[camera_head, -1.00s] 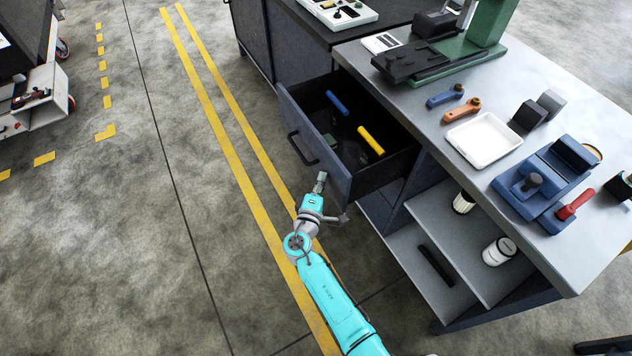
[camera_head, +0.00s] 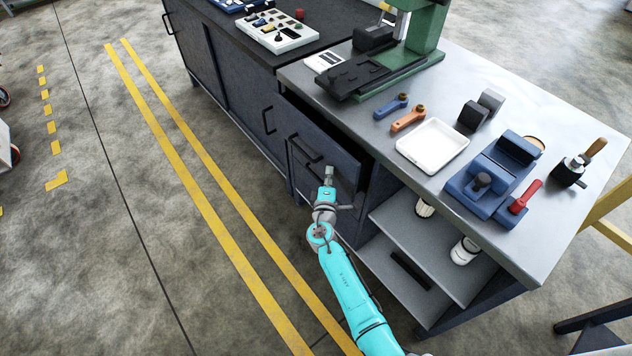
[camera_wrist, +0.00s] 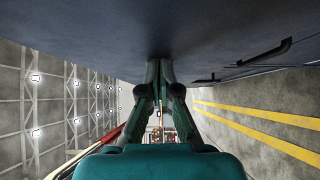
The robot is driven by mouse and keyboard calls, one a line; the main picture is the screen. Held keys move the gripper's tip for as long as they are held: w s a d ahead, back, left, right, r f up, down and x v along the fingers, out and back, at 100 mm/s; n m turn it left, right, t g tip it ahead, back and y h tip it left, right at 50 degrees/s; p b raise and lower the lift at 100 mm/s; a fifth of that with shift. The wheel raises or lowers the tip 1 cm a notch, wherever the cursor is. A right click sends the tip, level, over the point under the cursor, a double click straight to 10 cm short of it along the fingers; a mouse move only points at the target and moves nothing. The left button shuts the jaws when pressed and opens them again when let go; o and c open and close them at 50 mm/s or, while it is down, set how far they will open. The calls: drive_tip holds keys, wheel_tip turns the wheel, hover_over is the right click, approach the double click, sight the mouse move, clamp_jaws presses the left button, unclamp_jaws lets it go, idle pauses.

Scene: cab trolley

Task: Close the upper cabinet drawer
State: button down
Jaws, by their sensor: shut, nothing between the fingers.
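The upper cabinet drawer (camera_head: 322,136) is a dark blue-grey drawer under the left end of the grey worktop. It stands a little way out, with a dark gap between its top edge and the worktop. Its contents are hidden. A black bar handle (camera_head: 305,149) is on its front. My gripper (camera_head: 329,170) is shut and empty, at the right part of the drawer front. In the wrist view the fingertips (camera_wrist: 159,62) meet at the dark front panel (camera_wrist: 90,35) and appear to touch it.
The worktop (camera_head: 540,110) carries a green machine (camera_head: 425,30), a white tray (camera_head: 432,146) and a blue vise (camera_head: 490,185). Open shelves (camera_head: 400,225) with a few items lie right of the drawer. Clear floor with yellow lines (camera_head: 190,160) is on the left.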

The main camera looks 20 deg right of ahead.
drive_tip(key=d, duration=0.2)
drive_tip(key=w+d, duration=0.1)
drive_tip(key=d, duration=0.1)
drive_tip(key=w+d, duration=0.1)
drive_tip(key=d, duration=0.1)
drive_tip(key=shift+d, duration=0.3)
drive_tip(key=shift+w+d, duration=0.1)
drive_tip(key=shift+d, duration=0.05)
drive_tip(key=shift+d+r, duration=0.15)
